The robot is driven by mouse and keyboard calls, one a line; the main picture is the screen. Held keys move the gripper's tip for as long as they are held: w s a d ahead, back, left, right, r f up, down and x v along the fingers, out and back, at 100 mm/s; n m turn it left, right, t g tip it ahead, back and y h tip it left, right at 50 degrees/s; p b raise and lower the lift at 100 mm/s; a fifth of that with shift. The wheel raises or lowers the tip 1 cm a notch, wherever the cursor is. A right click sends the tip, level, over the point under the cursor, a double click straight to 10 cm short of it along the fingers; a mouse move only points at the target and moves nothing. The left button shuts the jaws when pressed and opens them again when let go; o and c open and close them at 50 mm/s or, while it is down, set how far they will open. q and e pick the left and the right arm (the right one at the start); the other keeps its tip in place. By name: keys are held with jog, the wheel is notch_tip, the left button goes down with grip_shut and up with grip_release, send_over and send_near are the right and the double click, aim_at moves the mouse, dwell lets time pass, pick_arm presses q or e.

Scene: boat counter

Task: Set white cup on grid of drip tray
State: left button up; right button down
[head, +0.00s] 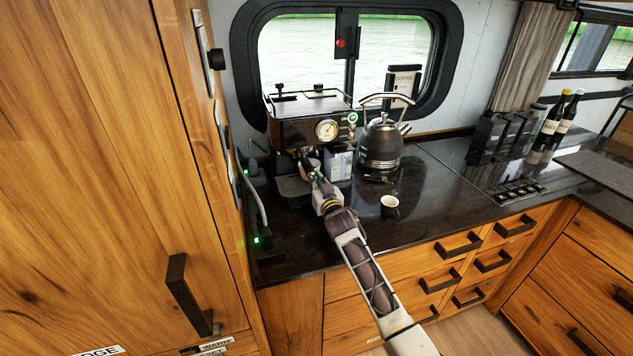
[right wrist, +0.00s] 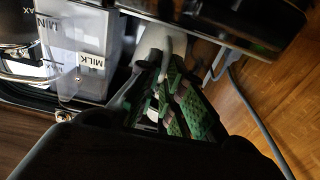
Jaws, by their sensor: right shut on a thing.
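The white cup (head: 309,165) is at the front of the coffee machine (head: 290,130), above the dark drip tray (head: 291,190). I cannot tell whether it touches the grid. My right gripper (head: 321,188) reaches in from the front and is shut on the cup. In the right wrist view its green-padded fingers (right wrist: 170,98) close on a thin pale part, seemingly the handle, with the cup's shaded grey side (right wrist: 196,50) beyond. The gripper hides part of the cup and tray. My left gripper is out of view.
A milk container (head: 339,162), also in the wrist view (right wrist: 88,50), stands close right of the cup. A kettle (head: 381,146) stands farther right. A cable (head: 256,190) hangs at the left.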

jog(key=c, duration=1.5)
grip_release()
jog(key=shift+f, duration=0.1)
jog(key=shift+s, duration=0.1)
jog(key=shift+v, duration=5.9)
